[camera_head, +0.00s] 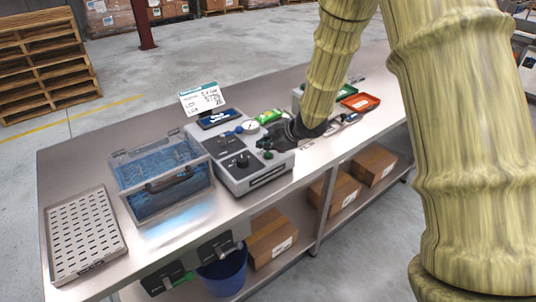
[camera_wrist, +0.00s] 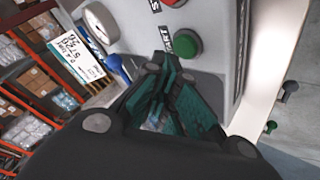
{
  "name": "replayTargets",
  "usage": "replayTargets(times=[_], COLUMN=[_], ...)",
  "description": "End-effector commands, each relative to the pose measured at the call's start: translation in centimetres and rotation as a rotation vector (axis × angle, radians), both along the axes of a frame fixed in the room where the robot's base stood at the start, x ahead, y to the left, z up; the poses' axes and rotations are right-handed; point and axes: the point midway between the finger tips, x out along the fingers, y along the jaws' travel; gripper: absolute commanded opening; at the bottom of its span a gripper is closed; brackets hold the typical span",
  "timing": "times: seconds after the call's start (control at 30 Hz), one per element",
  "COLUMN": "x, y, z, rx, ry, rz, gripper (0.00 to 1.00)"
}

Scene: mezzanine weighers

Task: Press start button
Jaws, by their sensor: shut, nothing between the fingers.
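The green button (camera_wrist: 188,43) on the grey control box (camera_head: 262,176) is a round domed cap, with a partly visible word label beside it. A red button (camera_wrist: 173,2) is cut by the top edge of the wrist view. My gripper (camera_wrist: 168,66) is shut and empty, its fingertips a little below and left of the green button in the picture. Whether they touch the box or button cannot be told. In the head view, my gripper (camera_head: 262,141) is over the box's right part, and a green button (camera_head: 268,155) shows just below it. The red button is hidden there.
A display sign (camera_head: 203,99) stands behind the box. A clear blue-tinted case (camera_head: 160,180) and a perforated tray (camera_head: 84,235) lie to the left on the steel bench. A red tray (camera_head: 360,102) is to the right. A gauge (camera_wrist: 101,22) and blue knob (camera_wrist: 118,66) rise near my gripper.

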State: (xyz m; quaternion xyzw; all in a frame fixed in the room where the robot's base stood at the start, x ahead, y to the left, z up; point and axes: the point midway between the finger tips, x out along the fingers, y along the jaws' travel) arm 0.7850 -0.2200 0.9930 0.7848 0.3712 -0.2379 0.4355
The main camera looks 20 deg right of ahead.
Motion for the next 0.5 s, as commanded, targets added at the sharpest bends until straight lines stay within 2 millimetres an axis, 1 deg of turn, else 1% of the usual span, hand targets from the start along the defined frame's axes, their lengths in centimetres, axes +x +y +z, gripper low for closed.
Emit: replayTargets(times=[0.23, 0.5], x=[0.00, -0.03], y=[0.01, 0.03], z=[-0.13, -0.82], rx=[0.000, -0.001], ry=[0.000, 0.000], rz=[0.000, 0.001], gripper=[0.00, 0.00])
